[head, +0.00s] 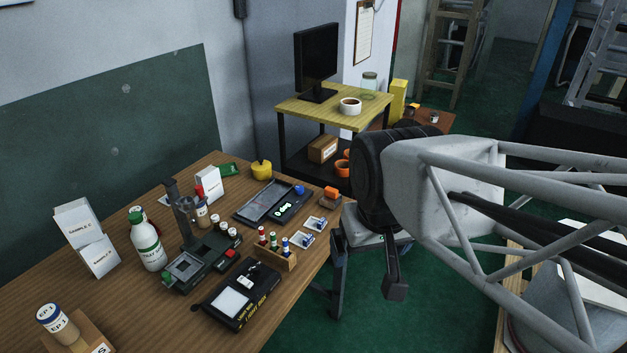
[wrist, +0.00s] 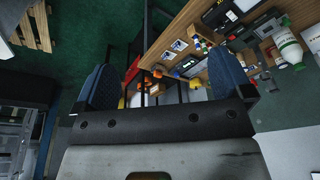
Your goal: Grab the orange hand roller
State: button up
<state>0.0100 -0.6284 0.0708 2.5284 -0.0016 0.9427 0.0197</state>
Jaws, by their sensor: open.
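A small orange block-like thing (head: 331,193) sits near the right edge of the wooden workbench (head: 150,335) in the head view; it may be the hand roller, but its shape is too small to confirm. My gripper (head: 366,296) hangs over the floor to the right of the bench, apart from that thing. Its two fingers are spread, with nothing held between them. In the wrist view my gripper (wrist: 166,75) is also open, and small orange things (wrist: 154,88) show far off between the fingers; I cannot tell which they are.
A light box (head: 232,302), a rack of small bottles (head: 275,257), a white bottle (head: 146,240) and a yellow container (head: 262,170) crowd the bench. Behind stands a yellow-topped table (head: 300,105) with a monitor (head: 315,60). Orange round things (head: 343,168) show at its lower shelf.

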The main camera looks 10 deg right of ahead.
jog(key=w+a+f+m+g+y, duration=0.1)
jog(key=w+f+m+y, duration=0.15)
jog(key=w, duration=0.55)
jog(key=w+a+f+m+y, duration=0.1)
jog(key=w+m+y, duration=0.25)
jog(key=w, duration=0.35)
jog(key=m+t+y, duration=0.4)
jog(key=m, duration=0.9)
send_over(338, 195)
jog(key=s+a, duration=0.7)
jog(key=s, duration=0.6)
notch_tip(338, 195, down, 14)
jog(key=w+d+f+m+t, duration=0.1)
jog(key=w+d+f+m, duration=0.1)
jog(key=w+d+f, duration=0.1)
jog(key=w+d+f+m+t, duration=0.1)
jog(key=w+d+f+m, duration=0.2)
jog(key=f, duration=0.2)
jog(key=w+d+f+m+t, duration=0.2)
jog(key=w+d+f, duration=0.1)
jog(key=d+f, duration=0.1)
jog(key=shift+w+f+m+h, duration=0.2)
jog(key=shift+f+m+h, duration=0.15)
jog(key=shift+f, duration=0.2)
jog(key=shift+x, duration=1.3)
